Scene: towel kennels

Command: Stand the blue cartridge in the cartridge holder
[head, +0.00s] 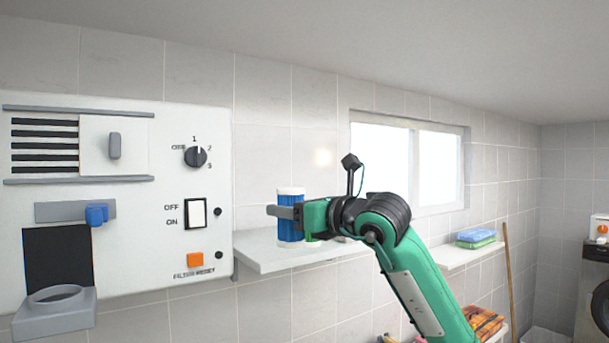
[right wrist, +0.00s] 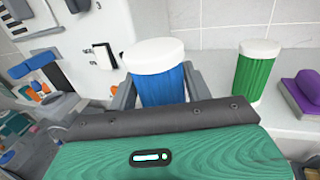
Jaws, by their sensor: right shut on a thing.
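The blue cartridge (head: 291,226), a ribbed blue cylinder with white end caps, is upright at the shelf in the head view. My right gripper (head: 285,211) is shut on it, with a finger across its upper part. In the right wrist view the blue cartridge (right wrist: 162,82) stands between the fingers of my right gripper (right wrist: 160,85). I cannot tell whether its base touches the shelf. The cartridge holder (head: 56,300), a grey ring on a bracket, is at the lower left of the white panel and looks empty. My left gripper is not in view.
The white panel (head: 165,240) carries a knob, a switch and an orange button. A green cartridge (right wrist: 255,75) and a purple item (right wrist: 300,93) are on the shelf (head: 265,262), right of the blue cartridge. Open space lies between the shelf and the holder.

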